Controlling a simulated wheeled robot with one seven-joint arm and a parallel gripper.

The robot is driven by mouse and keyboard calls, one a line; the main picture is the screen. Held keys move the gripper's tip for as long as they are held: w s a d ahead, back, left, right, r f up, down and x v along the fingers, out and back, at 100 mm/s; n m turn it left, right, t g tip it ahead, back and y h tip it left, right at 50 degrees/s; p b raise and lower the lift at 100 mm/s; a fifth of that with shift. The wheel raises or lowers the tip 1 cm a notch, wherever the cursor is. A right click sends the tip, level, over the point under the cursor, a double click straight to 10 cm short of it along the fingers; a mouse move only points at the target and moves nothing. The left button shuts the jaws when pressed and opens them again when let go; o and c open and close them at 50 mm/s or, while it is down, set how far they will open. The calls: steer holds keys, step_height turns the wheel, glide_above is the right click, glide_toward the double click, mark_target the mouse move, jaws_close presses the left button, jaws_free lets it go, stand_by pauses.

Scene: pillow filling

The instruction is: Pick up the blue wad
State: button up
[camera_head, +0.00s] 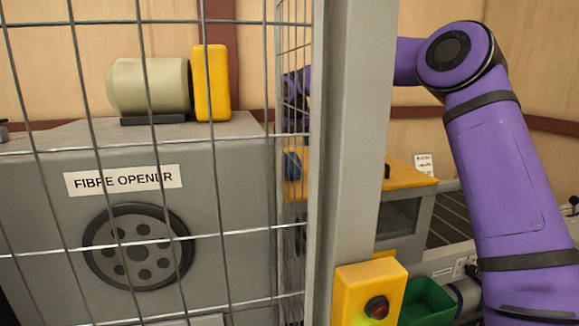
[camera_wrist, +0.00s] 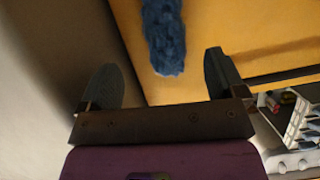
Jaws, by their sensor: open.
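The blue wad (camera_wrist: 165,40) is a fluffy, elongated clump lying on a yellow-orange surface (camera_wrist: 225,25) in the wrist view. Its upper end runs out of that picture. My gripper (camera_wrist: 165,75) is open, with one dark finger to the left of the wad's near end and one to the right. Nothing is between the fingers except the view of the wad's tip beyond them. In the head view the wad (camera_head: 292,165) shows small and partly hidden behind the wire mesh, on the yellow top. My gripper is hidden there by the mesh and post.
A wire mesh guard (camera_head: 145,145) and a grey post (camera_head: 345,130) stand in front of the yellow-topped box (camera_head: 395,177). The grey fibre opener (camera_head: 50,220) is at left. A yellow box with a red button (camera_head: 370,295) and a green bin (camera_head: 428,302) are low down.

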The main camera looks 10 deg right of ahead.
steer(key=x, duration=0.4)
steer(key=shift+w+f, duration=0.1)
steer(key=shift+f, duration=0.15)
steer(key=shift+d+x, duration=0.15)
steer(key=shift+x, duration=1.15)
steer(key=shift+d+x, duration=0.15)
steer(key=shift+x, duration=1.15)
steer(key=shift+w+r, duration=0.1)
steer(key=c, duration=1)
